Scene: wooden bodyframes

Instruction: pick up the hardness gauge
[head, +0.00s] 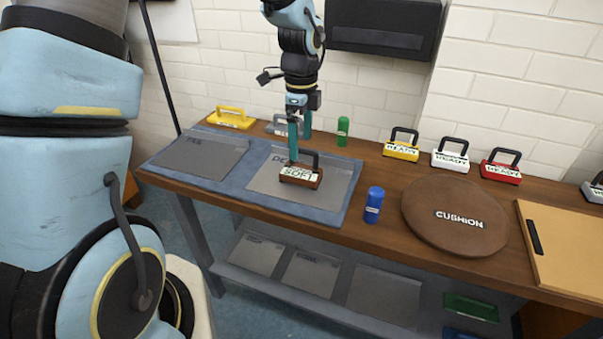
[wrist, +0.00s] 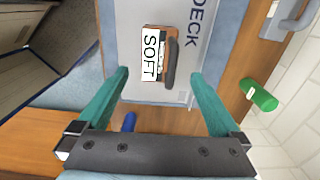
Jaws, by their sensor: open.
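The hardness gauge appears to be the small brown block (head: 301,178) with a white SOFT label and a black handle. It sits upright on the grey DECK panel (head: 335,195) of the blue mat. In the wrist view the gauge (wrist: 152,53) lies just beyond the fingertips, between their lines, with its dark handle on the right side. My gripper (head: 301,140) is open and empty above the DECK panel, its teal fingers pointing down. The fingers (wrist: 160,76) stand wide apart in the wrist view. I see no contact with the gauge; the exact height gap is unclear.
A blue cylinder (head: 374,204) stands right of the mat and a green one (head: 343,131) behind it. A grey handled block (head: 280,127) and a yellow one (head: 231,118) are at the back left. READY blocks (head: 450,155) and a round CUSHION (head: 455,240) lie to the right.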

